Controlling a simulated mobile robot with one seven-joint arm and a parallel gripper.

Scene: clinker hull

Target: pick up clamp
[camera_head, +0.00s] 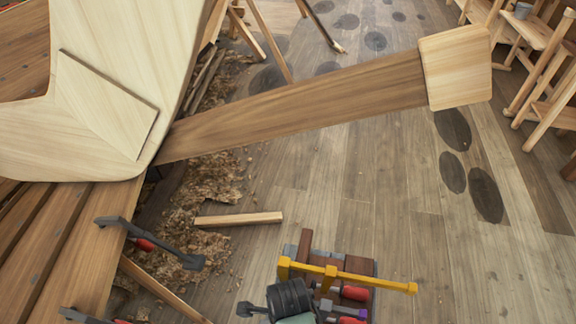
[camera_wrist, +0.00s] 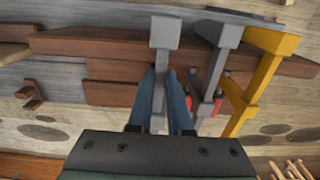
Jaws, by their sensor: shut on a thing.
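In the wrist view my gripper (camera_wrist: 163,75) has its two blue-grey fingers closed around the bar of a grey clamp (camera_wrist: 165,32). The clamp's blocky head sticks out beyond the fingertips, over reddish-brown wood. A second grey clamp (camera_wrist: 218,35) with a red handle and a yellow clamp (camera_wrist: 270,50) stand just to the right. In the head view my dark gripper body (camera_head: 290,298) is at the bottom centre, beside the yellow clamp (camera_head: 350,275). My fingertips and most of the held clamp are hidden there. Whether the held clamp is lifted clear cannot be told.
The clamps sit at a small stack of brown and grey wood (camera_head: 360,268). More dark clamps (camera_head: 150,243) grip the hull planks at left. A long timber (camera_head: 300,105) crosses above the floor. A loose batten (camera_head: 239,219) lies near shavings.

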